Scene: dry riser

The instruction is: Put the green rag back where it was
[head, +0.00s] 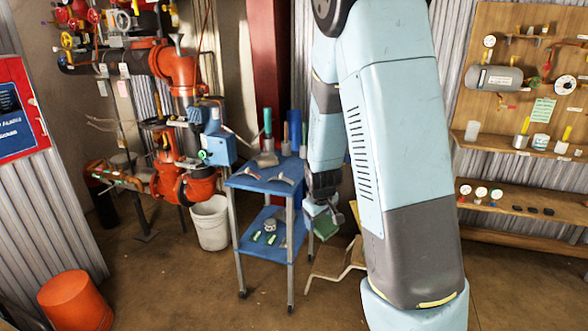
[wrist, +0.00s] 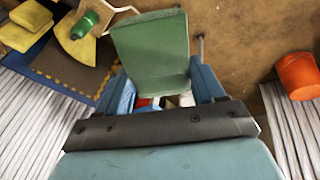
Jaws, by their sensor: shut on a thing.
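The green rag (head: 322,224) hangs from my gripper (head: 326,198) in the head view, just right of the blue trolley. My gripper is shut on it, and its dark jaws partly cover the rag's upper edge. In the wrist view the rag (wrist: 152,47) shows as a broad, flat green sheet out in front of the dark gripper body. The rag is held above the floor and seems clear of the trolley, though the exact gap cannot be told.
The blue trolley (head: 252,184) carries bottles and tools on top and small items on its lower shelf. A white bucket (head: 210,226) stands left of it. Yellow pads (wrist: 75,38) and a green bottle (wrist: 84,25) show in the wrist view. An orange bucket (wrist: 297,76) stands on open floor.

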